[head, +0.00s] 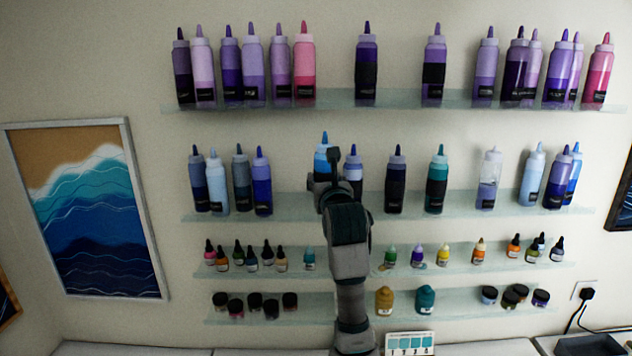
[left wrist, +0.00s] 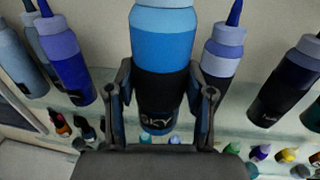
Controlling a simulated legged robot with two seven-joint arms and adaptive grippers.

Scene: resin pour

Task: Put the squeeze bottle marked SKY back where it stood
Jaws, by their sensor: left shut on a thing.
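The squeeze bottle marked SKY (left wrist: 162,50) is light blue with a dark band that carries its label. It also shows in the head view (head: 322,160) at the second shelf from the top. My left gripper (head: 334,178) is shut on it. In the left wrist view, the fingers of my left gripper (left wrist: 160,85) press on both sides of the dark band. The bottle looks upright. In the head view its lower part is hidden behind the gripper, and I cannot tell whether its base touches the shelf. My right gripper is not in view.
The second shelf (head: 285,211) holds several other bottles. A blue-violet bottle (head: 352,160) stands close to the right of SKY, and another (head: 262,185) stands farther left, with a gap between. Lower shelves hold small bottles and jars. A framed wave picture (head: 85,210) hangs left.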

